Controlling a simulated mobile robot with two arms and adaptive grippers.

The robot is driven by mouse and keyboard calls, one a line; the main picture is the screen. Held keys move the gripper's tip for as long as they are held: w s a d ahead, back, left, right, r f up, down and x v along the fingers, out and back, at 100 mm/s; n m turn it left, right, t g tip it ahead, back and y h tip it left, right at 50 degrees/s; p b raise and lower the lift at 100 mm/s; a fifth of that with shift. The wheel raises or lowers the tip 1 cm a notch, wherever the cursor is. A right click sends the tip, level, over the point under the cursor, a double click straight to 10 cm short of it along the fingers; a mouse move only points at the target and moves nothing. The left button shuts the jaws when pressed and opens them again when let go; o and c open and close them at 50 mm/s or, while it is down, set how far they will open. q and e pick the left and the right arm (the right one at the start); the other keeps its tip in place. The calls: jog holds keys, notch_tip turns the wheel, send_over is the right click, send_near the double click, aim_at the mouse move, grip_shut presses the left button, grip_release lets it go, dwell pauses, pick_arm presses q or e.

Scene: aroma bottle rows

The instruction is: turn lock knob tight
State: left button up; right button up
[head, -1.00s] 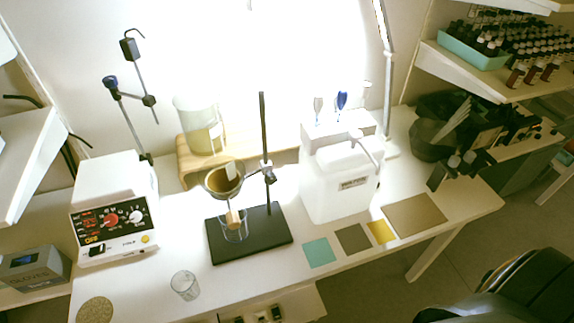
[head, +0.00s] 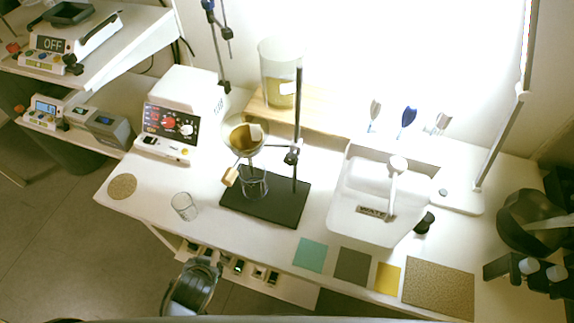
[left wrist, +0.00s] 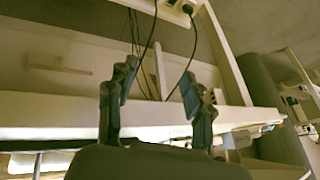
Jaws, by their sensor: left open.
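A ring stand with a black base (head: 265,200) and upright rod stands on the table. A dark clamp with a small knob (head: 291,157) sits on its rod; I cannot tell how tight it is. The clamp holds a funnel (head: 246,137) with brown contents above a glass beaker (head: 254,183). Another stand at the back has a blue knob (head: 208,5) near the top edge. My left gripper (head: 204,263) is in front of the table's front edge, away from both knobs. In the left wrist view the left gripper (left wrist: 157,84) is open and empty.
A white control box (head: 170,125) stands left of the stand, with a small glass (head: 184,206) in front. A white water container (head: 375,198) stands to the right. Coloured mats (head: 311,255) line the front edge. The wrist view shows hanging cables (left wrist: 150,45).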

pick_arm(q)
jog(key=w+d+r+t, duration=0.2)
jog(key=w+r+t, duration=0.15)
jog(key=r, duration=0.45)
jog(key=w+d+r+t, duration=0.15)
jog(key=r+t, duration=0.25)
jog(key=r, duration=0.5)
jog(key=m+t+h+p, duration=0.4)
jog(key=m+h+p, duration=0.1)
jog(key=h+p, duration=0.25)
send_near(290, 163)
jog(key=x, duration=0.7)
jog(key=shift+w+r+b, duration=0.2)
jog(key=shift+b, duration=0.1)
jog(key=shift+w+d+f, duration=0.15)
jog(key=shift+w+d, duration=0.05)
jog(key=shift+w, duration=0.35)
pick_arm(e)
notch_tip(290, 163, up, 7)
jog(key=shift+w+d, duration=0.15)
jog(key=shift+d, duration=0.15)
pick_arm(q)
grip_shut()
pick_arm(e)
jog(key=shift+d, duration=0.25)
